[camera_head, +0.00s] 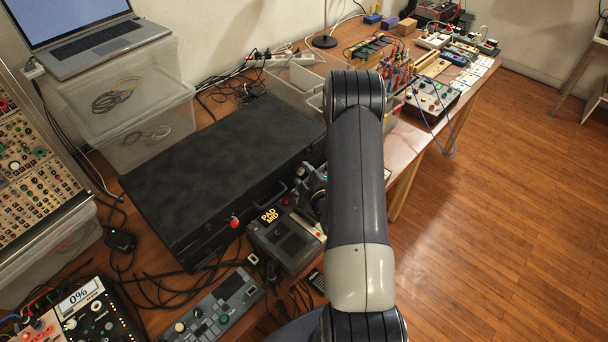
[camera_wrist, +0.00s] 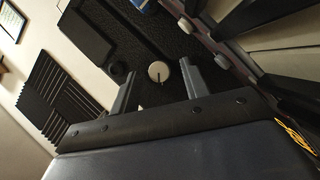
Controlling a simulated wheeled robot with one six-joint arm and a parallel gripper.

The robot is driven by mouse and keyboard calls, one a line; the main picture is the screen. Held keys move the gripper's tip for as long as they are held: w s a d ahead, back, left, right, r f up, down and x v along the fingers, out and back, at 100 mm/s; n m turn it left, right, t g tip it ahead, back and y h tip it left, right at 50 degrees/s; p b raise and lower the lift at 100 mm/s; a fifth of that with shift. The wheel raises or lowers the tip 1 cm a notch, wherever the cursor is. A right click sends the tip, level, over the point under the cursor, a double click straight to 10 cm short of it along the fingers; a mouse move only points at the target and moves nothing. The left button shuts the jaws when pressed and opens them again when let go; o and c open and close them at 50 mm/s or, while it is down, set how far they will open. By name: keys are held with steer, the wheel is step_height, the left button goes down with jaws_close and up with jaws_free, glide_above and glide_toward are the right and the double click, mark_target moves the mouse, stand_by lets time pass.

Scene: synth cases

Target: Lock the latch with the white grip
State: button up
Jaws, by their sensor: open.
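The large black case (camera_head: 225,165) lies closed on the table in the head view. A latch with a red grip (camera_head: 235,221) shows on its front side. The white grip (camera_wrist: 159,72) shows in the wrist view as a round pale knob against a black surface. My gripper (camera_wrist: 157,68) is open, with one finger on either side of the white grip in that view. Whether the fingers reach it in depth I cannot tell. In the head view my gripper (camera_head: 312,190) is at the case's front right, partly covered by my arm, and the white grip is hidden.
A grey box with yellow letters (camera_head: 284,238) stands close before the case, near my gripper. A control panel (camera_head: 214,308) and loose cables lie in front. Clear bins (camera_head: 130,115) with a laptop stand behind.

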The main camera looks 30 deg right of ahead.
jaws_close()
stand_by(0.4)
